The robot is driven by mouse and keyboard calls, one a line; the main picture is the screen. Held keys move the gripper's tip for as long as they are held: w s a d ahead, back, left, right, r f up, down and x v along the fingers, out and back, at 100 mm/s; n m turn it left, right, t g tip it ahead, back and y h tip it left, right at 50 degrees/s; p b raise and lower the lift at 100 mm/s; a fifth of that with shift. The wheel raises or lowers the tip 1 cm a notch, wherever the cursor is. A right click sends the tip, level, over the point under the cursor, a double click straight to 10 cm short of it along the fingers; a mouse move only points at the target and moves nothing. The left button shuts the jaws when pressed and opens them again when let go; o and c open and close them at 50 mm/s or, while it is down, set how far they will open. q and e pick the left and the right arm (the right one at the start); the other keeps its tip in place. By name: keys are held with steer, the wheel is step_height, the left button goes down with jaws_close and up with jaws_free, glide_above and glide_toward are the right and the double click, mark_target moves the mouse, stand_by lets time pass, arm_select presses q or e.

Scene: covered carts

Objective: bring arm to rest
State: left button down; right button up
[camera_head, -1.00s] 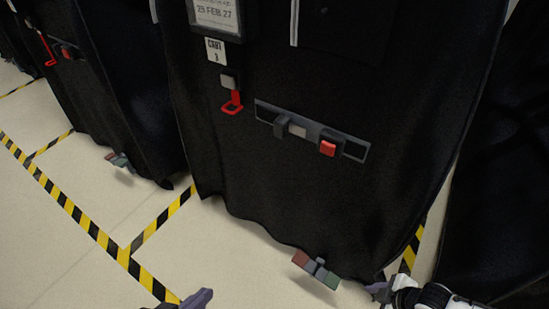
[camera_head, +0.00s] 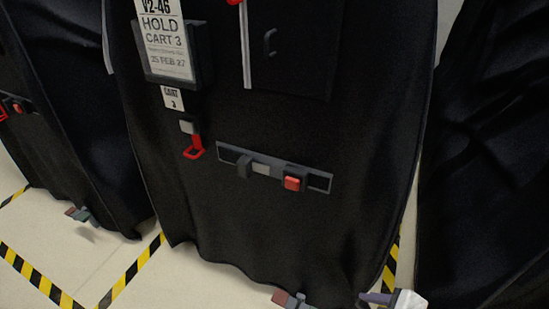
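My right gripper (camera_head: 378,299) shows only in part at the bottom edge, right of centre, in front of the foot of the middle cart's black cover. One purplish finger and a white part of the arm are visible, and the rest is cut off by the frame. I cannot tell whether it is open or shut. My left gripper is not in view. The middle covered cart (camera_head: 290,225) stands upright in front of me.
The cart has a hold sign (camera_head: 165,40), a red hook (camera_head: 194,149), and a panel with a red button (camera_head: 292,184). A pedal (camera_head: 293,300) shows at its foot. Other covered carts (camera_head: 75,130) (camera_head: 490,150) stand at both sides. Striped tape (camera_head: 40,282) marks the pale floor.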

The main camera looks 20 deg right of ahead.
steer(key=w+a+r+m+t+y, duration=0.25)
steer(key=a+m, duration=0.45)
steer(key=a, duration=0.8)
arm_select(q)
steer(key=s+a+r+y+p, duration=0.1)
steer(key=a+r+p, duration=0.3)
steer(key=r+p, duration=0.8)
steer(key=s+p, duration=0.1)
steer(key=p, duration=0.7)
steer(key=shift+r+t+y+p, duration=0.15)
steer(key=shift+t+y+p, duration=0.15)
steer(key=shift+p, duration=0.05)
arm_select(e)
steer(key=s+d+r+h, duration=0.1)
steer(key=d+r, duration=0.3)
steer(key=r, duration=0.8)
steer(key=shift+s+r, duration=0.25)
steer(key=shift+s, duration=0.45)
